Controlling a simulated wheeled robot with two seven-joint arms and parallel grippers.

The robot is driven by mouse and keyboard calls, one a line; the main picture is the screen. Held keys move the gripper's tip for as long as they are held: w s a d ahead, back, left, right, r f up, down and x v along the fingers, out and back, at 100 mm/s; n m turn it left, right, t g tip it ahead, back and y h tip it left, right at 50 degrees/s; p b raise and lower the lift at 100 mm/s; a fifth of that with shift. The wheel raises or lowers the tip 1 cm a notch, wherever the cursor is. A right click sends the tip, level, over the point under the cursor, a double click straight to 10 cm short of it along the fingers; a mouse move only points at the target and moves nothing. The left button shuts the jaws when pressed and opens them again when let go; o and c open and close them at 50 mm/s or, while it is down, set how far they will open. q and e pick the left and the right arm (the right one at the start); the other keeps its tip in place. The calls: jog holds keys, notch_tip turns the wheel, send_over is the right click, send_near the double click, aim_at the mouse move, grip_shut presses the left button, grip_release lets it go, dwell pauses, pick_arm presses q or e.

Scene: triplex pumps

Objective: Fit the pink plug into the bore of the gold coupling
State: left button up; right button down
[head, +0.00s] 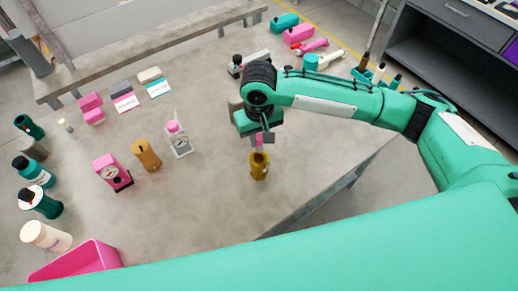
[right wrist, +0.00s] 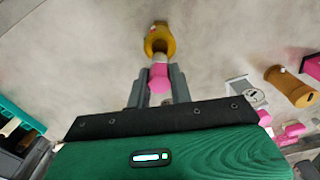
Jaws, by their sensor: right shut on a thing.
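The gold coupling (head: 259,168) stands on the table near its front right edge. In the right wrist view the coupling (right wrist: 160,32) shows at top centre with its bore facing my gripper. My right gripper (head: 259,139) is just above the coupling, its fingers pointing down. In the right wrist view the right gripper (right wrist: 159,76) is shut on the pink plug (right wrist: 158,82). The plug's pale end is at the mouth of the bore; I cannot tell whether it is inside. My left gripper is not in view.
A white-grey gauge stand (head: 180,142), an orange-brown cylinder (head: 146,156) and a pink gauge (head: 113,173) stand left of the coupling. A pink bin (head: 75,262) is at front left. Bottles line the left side. The table around the coupling is clear.

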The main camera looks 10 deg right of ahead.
aim_at(258, 137)
jog(key=shift+f+p, duration=0.45)
jog(key=shift+f, duration=3.15)
jog(key=c, duration=1.3)
grip_release()
jog(key=shift+f, duration=0.1)
jog(key=shift+o, duration=0.2)
notch_tip(258, 137, up, 12)
jog(key=shift+r+b, duration=0.15)
jog(key=shift+b, duration=1.05)
